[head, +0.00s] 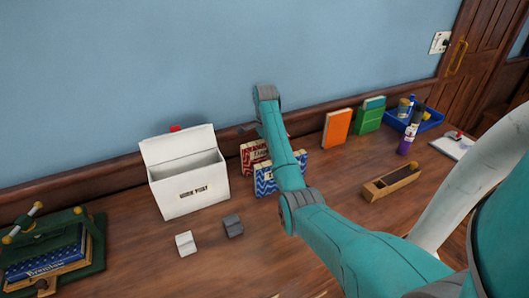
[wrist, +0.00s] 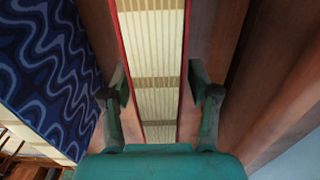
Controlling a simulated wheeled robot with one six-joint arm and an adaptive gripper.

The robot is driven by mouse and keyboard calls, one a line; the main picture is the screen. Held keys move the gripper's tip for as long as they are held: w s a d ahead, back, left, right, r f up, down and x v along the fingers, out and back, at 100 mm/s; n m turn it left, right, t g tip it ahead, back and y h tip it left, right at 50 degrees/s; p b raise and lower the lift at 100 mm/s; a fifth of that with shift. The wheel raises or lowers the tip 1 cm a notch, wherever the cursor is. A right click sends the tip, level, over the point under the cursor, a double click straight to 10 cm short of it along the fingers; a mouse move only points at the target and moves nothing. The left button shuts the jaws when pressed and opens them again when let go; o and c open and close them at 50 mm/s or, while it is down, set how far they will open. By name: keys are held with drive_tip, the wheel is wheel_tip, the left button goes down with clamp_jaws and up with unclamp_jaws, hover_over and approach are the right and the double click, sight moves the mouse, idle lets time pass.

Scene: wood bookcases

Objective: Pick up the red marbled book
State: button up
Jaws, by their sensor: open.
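The red marbled book (head: 250,152) stands upright on the desk in the head view, partly hidden by my arm. In the wrist view its cream page edge (wrist: 157,50) runs down the middle between thin red cover edges. My gripper (wrist: 159,95) is open, with one finger on each side of that page edge. Small gaps seem to remain between fingers and covers; I cannot tell how deep the fingers reach. In the head view my gripper is mostly hidden behind my arm.
A blue wavy-patterned book (wrist: 42,70) stands close beside the left finger; it also shows in the head view (head: 264,181). A white box (head: 187,190) stands left of the books. Two small blocks (head: 185,243) (head: 233,225) lie in front. An orange book (head: 337,128) stands right.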

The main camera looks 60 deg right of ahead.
drive_tip(key=shift+f, duration=0.65)
drive_tip(key=shift+c, duration=0.2)
clamp_jaws()
drive_tip(key=shift+r, duration=0.1)
